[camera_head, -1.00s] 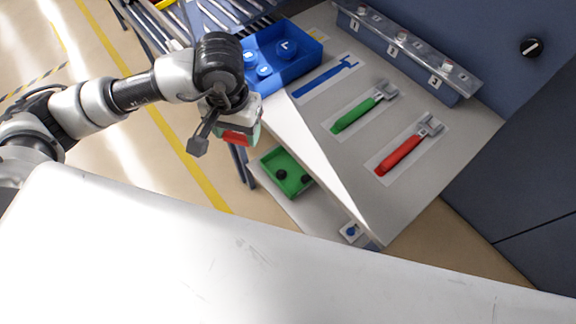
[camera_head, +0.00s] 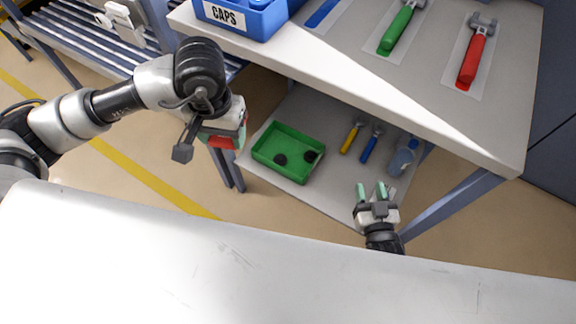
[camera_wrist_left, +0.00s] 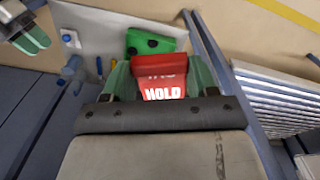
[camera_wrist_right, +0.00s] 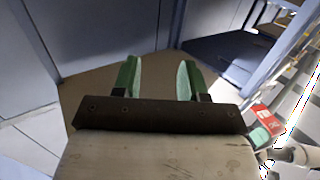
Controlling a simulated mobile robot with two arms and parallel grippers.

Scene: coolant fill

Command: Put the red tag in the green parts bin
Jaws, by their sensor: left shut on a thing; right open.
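My left gripper (camera_head: 228,130) is shut on the red tag (camera_head: 222,142). In the left wrist view the red tag (camera_wrist_left: 163,78) sits between the green fingers and shows white "HOLD" lettering. The green parts bin (camera_head: 289,152) stands on the lower shelf, to the right of my left gripper in the head view, with dark round parts inside. The bin (camera_wrist_left: 150,42) also shows beyond the tag in the left wrist view. My right gripper (camera_head: 375,190) is open and empty, to the right of the bin. The tag also shows at the right of the right wrist view (camera_wrist_right: 267,120).
The workbench top (camera_head: 440,95) overhangs the lower shelf (camera_head: 325,197) and holds a blue CAPS bin (camera_head: 240,18), a green tool (camera_head: 396,30) and a red tool (camera_head: 472,60). Yellow and blue screwdrivers (camera_head: 370,143) and a clear bottle (camera_head: 402,160) lie beside the green bin.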

